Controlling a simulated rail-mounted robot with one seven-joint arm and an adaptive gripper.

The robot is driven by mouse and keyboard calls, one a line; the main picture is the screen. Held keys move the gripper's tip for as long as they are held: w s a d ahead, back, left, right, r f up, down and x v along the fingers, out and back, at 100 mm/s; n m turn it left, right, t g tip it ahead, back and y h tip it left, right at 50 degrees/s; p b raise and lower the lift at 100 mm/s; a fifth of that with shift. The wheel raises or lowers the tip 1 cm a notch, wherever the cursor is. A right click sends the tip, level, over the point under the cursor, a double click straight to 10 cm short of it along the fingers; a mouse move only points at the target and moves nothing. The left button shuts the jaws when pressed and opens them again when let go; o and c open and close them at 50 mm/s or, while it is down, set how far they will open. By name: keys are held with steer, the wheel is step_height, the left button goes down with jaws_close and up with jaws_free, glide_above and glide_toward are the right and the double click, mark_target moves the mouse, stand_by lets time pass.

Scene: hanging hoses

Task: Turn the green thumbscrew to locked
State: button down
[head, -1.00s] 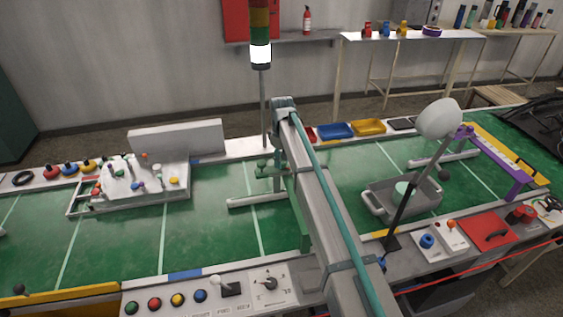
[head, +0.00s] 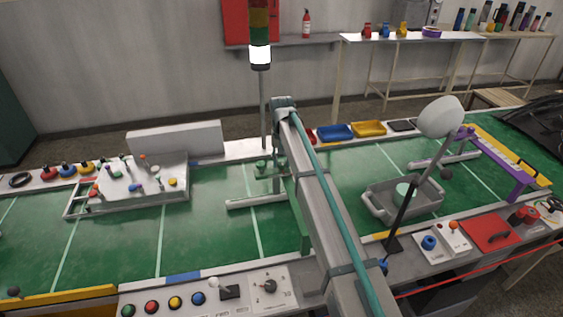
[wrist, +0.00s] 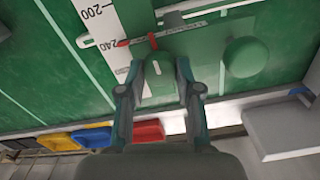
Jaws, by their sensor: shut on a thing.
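The green thumbscrew (wrist: 157,68) shows in the wrist view as a rounded green knob beside a white scale strip. My gripper (wrist: 156,75) has one finger on each side of it and is shut on it. A red pointer (wrist: 124,43) lies across the scale near the 240 mark, and a short red bar sits just above the knob. The knob's lock marking cannot be read. In the head view my grey arm reaches over the green bench and hides most of the gripper; small green fittings (head: 262,168) show just left of it.
A second round green knob (wrist: 246,57) sits right of my gripper in the wrist view. A signal tower (head: 261,60) stands behind my arm. A grey tub (head: 404,199) and a lamp-like white head (head: 441,117) are to the right.

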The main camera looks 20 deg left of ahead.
mark_target(282, 162)
steer(key=m, duration=0.6)
steer(key=shift+b, duration=0.3)
steer(key=m, duration=0.6)
steer(key=shift+d, duration=0.1)
steer(key=shift+m, duration=0.3)
steer(key=c, duration=0.8)
jaws_free()
steer(key=shift+r, duration=0.1)
step_height(282, 162, up, 12)
steer(key=shift+f, duration=0.1)
